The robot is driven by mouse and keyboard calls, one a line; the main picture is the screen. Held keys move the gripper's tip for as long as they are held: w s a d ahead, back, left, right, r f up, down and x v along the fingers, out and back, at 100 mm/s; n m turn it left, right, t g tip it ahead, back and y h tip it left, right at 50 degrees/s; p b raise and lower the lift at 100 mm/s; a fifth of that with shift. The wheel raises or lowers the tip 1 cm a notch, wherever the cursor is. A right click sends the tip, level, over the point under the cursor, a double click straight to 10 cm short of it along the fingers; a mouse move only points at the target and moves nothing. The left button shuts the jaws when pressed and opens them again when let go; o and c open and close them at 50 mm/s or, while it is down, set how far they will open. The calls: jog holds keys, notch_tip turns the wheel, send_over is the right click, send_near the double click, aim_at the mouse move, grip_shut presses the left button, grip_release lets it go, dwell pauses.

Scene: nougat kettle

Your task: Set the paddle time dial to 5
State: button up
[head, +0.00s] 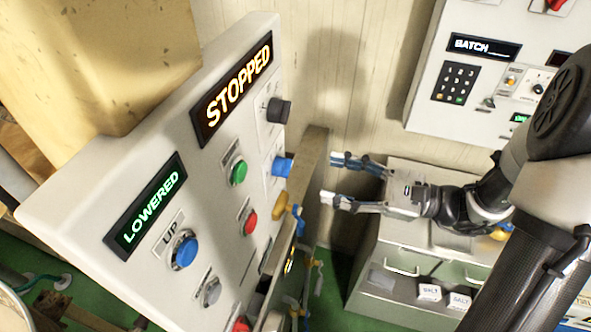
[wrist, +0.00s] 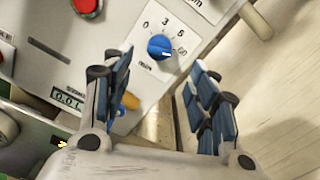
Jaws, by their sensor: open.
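A blue dial (wrist: 160,46) with a printed scale reading 0, 3, 5 and another mark sits on the pale panel in the wrist view. It also shows at the panel's right edge in the head view (head: 282,166). A small pale mark shows on its face, but I cannot tell which number it points to. The dial's own label is too small to read. My gripper (head: 330,178) is open and empty, with its fingers pointing at the dial and apart from it. In the wrist view my gripper (wrist: 162,64) has its fingertips either side of the dial's line.
A black knob (head: 278,110), a green button (head: 238,172), a red button (head: 249,222) and a yellow knob (head: 280,205) sit close around the dial. Displays read STOPPED (head: 233,89) and LOWERED (head: 148,205). Grey drawers (head: 400,262) stand below my arm.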

aim_at(290, 169)
jog(key=x, duration=0.9)
jog(key=shift+b, duration=0.4)
jog(key=shift+d, duration=0.1)
jog(key=shift+c, duration=0.5)
jog(key=c, duration=1)
